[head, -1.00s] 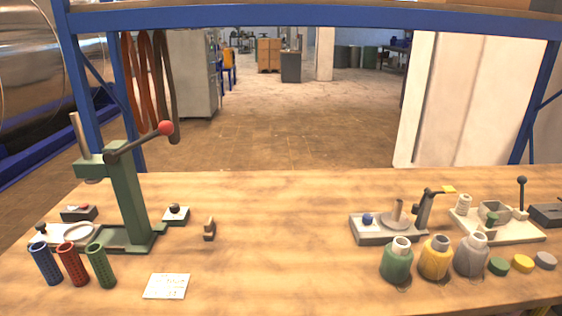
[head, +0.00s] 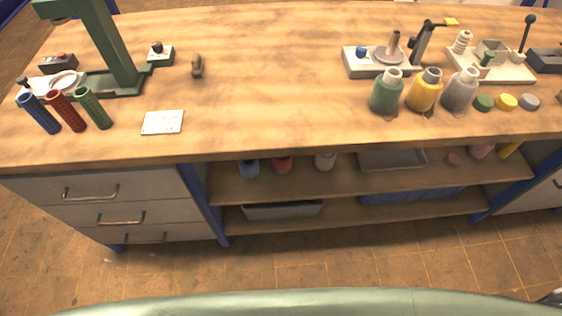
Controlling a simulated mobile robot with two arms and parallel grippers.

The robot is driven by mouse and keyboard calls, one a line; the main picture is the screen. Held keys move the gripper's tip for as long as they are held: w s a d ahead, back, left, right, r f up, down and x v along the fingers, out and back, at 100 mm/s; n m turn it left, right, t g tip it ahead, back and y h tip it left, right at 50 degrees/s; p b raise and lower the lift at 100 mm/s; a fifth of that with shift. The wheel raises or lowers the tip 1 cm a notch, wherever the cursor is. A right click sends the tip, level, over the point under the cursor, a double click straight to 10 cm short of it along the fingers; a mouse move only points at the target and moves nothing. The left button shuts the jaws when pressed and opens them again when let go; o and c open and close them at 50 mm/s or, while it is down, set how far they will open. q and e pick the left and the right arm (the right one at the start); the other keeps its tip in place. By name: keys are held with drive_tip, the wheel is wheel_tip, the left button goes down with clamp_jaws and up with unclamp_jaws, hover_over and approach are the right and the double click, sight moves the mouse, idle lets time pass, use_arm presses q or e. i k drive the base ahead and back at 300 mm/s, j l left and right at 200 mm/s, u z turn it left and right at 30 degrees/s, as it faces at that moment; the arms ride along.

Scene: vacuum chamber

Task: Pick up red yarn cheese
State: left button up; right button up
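Neither of my grippers shows in the head view.
The bench top (head: 250,110) is clear in the middle, with a white card (head: 163,122) at the left. The shelves hold a grey tray (head: 392,160) and bins. Drawers (head: 115,195) flank the left.

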sight(281, 165)
drive_tip(key=i+l, duration=0.2)
drive_tip(key=l, duration=0.2)
drive_tip(key=i+l, duration=0.15)
drive_tip(key=l, duration=0.25)
drive_tip(key=i+l+u, duration=0.1)
drive_tip(key=l+u, duration=0.2)
drive_tip(key=u, duration=0.15)
drive_tip(key=i+l+u, duration=0.1)
drive_tip(key=l+u, duration=0.5)
drive_tip(key=u, duration=0.25)
